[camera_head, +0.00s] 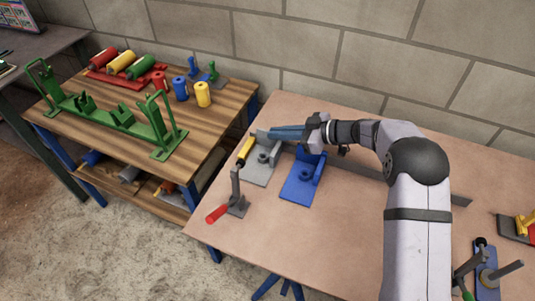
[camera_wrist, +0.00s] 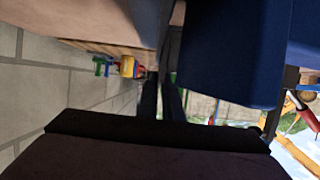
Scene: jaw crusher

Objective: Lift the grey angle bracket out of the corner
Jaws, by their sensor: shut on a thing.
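The grey angle bracket (camera_head: 259,171) is on the left part of the table in the head view, with its flat base, a round boss and an upright wall at the back. My gripper (camera_head: 273,132) reaches in from the right, its fingers level and pointing left. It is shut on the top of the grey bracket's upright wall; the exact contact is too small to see. The base appears low at the table. In the wrist view the two dark fingers (camera_wrist: 161,85) are close together; the grey bracket cannot be made out there.
A blue bracket (camera_head: 298,187) stands right beside the grey one, under my gripper. The table's front middle is clear.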

